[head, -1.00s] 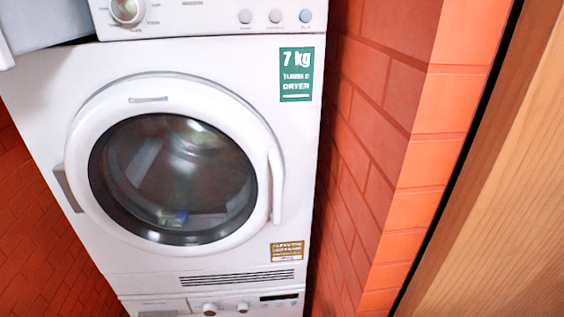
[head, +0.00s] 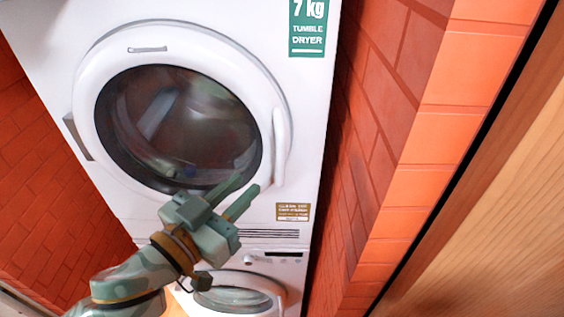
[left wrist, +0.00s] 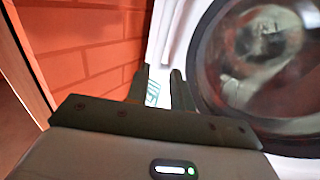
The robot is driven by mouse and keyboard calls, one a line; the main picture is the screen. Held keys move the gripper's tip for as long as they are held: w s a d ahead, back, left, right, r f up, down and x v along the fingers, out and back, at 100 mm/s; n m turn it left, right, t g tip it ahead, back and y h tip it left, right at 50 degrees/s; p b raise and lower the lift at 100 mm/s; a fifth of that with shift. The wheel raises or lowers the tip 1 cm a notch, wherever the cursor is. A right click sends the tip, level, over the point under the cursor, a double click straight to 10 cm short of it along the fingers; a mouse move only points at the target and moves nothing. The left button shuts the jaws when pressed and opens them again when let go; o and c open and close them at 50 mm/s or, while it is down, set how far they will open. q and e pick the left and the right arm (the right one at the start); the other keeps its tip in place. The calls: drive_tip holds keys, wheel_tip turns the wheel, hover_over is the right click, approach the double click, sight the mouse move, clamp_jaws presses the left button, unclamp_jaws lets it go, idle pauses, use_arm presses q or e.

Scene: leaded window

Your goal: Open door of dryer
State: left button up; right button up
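The white tumble dryer (head: 60,30) faces me with its round door (head: 90,80) shut. The door has dark glass (head: 180,125) and a white upright handle (head: 280,145) on its right edge. My left gripper (head: 247,186) is open and empty, its fingers pointing up and right, in front of the door's lower right, just left of and below the handle's lower end. In the left wrist view the open fingers (left wrist: 160,75) show beside the door (left wrist: 203,35); I cannot make out the handle there. My right gripper is not in view.
A second white machine with a round door (head: 235,296) stands below the dryer. A red brick wall (head: 385,110) is close on the right, with a wooden panel (head: 490,210) beyond it. More brick (head: 35,170) lies at left.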

sight(277, 156)
use_arm(q)
drive_tip(key=x, duration=1.1)
drive_tip(key=shift+w+d+p, duration=0.2)
drive_tip(key=shift+w+p, duration=0.05)
drive_tip(key=shift+p, duration=0.15)
clamp_jaws()
